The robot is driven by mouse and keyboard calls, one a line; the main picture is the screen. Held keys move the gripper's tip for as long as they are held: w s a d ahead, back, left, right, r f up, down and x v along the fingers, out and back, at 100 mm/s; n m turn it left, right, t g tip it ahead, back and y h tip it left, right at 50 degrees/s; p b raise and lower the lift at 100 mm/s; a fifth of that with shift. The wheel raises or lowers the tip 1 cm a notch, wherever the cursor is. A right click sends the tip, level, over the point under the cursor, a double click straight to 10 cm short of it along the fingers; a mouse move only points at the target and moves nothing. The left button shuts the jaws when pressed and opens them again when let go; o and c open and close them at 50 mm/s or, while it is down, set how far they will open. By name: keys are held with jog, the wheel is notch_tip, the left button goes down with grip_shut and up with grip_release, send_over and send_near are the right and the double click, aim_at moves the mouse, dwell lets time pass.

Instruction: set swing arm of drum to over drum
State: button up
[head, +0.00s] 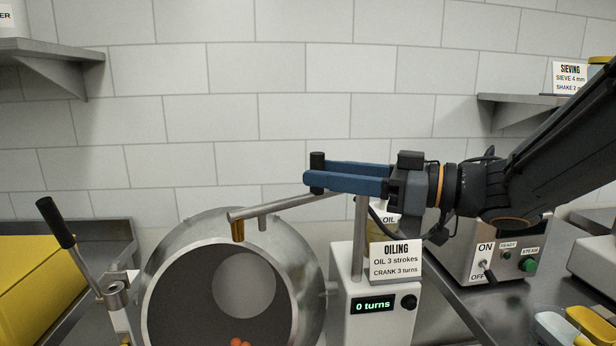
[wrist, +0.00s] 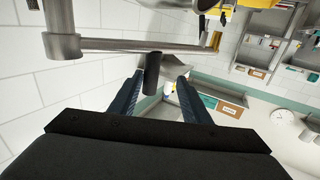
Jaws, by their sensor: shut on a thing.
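The drum (head: 177,250) is a round steel bowl with a dark open mouth; a few orange pieces show at its bottom edge. The swing arm (head: 283,206) is a silver bar running from an upright post (head: 360,235) to the left. Its brass-coloured tip (head: 238,231) appears in front of the drum's upper rim. The arm's upright black handle (head: 317,160) sits between the blue fingers of my gripper (head: 312,177), which is shut on it. In the wrist view the handle (wrist: 152,72) shows between the fingers, with the bar (wrist: 125,45) crossing beyond it.
A white control box (head: 375,328) reads "0 turns" under an OILING sign (head: 396,262). A black-handled lever (head: 57,224) stands left of the drum. A steam box (head: 490,255) with switches is at right. Wall shelves (head: 40,52) flank a clear tiled wall.

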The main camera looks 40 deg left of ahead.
jog(key=shift+w+d, duration=0.15)
jog(key=shift+d, duration=0.5)
jog(key=w+d, duration=0.6)
jog(key=shift+w+d+p, duration=0.15)
jog(key=shift+w+p, duration=0.05)
jog(key=shift+p, duration=0.1)
dwell(0.5)
jog(key=shift+w, duration=0.1)
dwell(0.8)
